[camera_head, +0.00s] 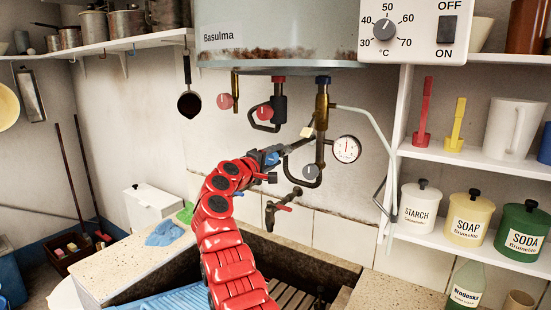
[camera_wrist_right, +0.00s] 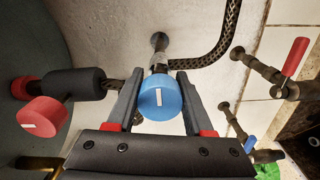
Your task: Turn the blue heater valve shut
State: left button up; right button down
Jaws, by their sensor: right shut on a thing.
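The blue heater valve (camera_wrist_right: 160,97) is a round knob with a white bar mark that looks upright in the right wrist view. It sits on a short metal stem against the wall. My right gripper (camera_wrist_right: 157,98) has one finger on each side of the knob and is shut on it. My left gripper is not in view.
Red knobs (camera_head: 225,101) hang on the pipes to the left. A pressure gauge (camera_head: 346,149) is close to the right of my gripper. A tap with a red lever (camera_head: 284,207) is below, over the stone trough. Shelves (camera_head: 440,148) with jars stand at the right.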

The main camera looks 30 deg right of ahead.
jog(key=shift+a+r, duration=0.1)
jog(key=shift+r, duration=0.15)
jog(key=c, duration=0.7)
grip_release()
jog(key=o, duration=0.4)
jog(key=shift+w, duration=0.1)
jog(key=shift+f, duration=0.15)
jog(key=shift+s+a+f, duration=0.1)
jog(key=shift+s+a, duration=0.1)
jog(key=shift+a, duration=0.15)
jog(key=b+v, duration=0.3)
jog(key=v, duration=1.3)
jog(key=shift+s+a, duration=0.15)
jog(key=shift+a, duration=0.15)
